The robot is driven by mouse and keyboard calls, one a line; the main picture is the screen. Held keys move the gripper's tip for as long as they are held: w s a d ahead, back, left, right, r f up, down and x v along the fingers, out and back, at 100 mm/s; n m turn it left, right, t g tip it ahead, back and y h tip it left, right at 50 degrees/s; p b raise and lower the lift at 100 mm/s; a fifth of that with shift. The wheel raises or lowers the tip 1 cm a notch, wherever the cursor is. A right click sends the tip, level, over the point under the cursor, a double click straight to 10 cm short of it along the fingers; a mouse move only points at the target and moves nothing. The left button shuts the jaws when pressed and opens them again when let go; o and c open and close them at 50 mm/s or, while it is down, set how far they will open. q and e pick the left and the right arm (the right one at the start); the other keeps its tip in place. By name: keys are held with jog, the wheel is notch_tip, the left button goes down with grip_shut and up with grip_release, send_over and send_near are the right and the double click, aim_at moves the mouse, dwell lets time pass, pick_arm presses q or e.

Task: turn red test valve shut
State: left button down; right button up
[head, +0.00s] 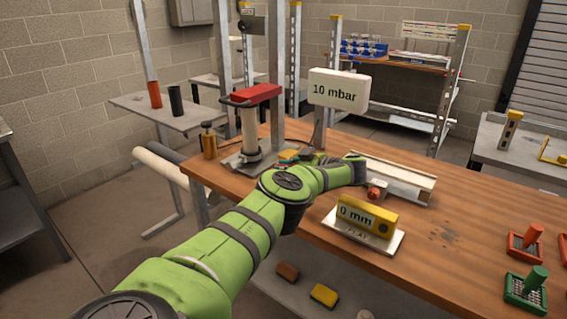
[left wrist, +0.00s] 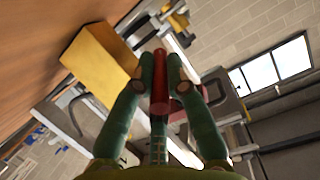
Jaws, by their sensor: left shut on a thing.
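My left arm reaches from the lower left across the workbench in the head view. In the left wrist view, the two green fingers of my left gripper (left wrist: 160,86) are closed around a red handle, the red test valve (left wrist: 160,68), with one finger on each side. In the head view, my left gripper (head: 365,176) is over the bench, and a small red-orange round part (head: 375,192) shows beside it. How far the valve is turned is hard to tell. My right gripper is in neither view.
A yellow "0 mm" block (head: 367,218) stands on a white plate close to the gripper. A "10 mbar" sign (head: 338,91) and a red-topped stand (head: 251,95) are behind. A pale rail (head: 398,170) lies beyond. Green and red tools (head: 527,285) sit at right.

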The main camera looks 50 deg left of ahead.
pick_arm(q)
jog(key=shift+f+y+b, duration=0.35)
jog(key=shift+y, duration=0.05)
dwell(0.4)
jog(key=c, duration=1.2)
grip_release()
jog(key=shift+c, duration=0.2)
jog(key=shift+r, duration=0.1)
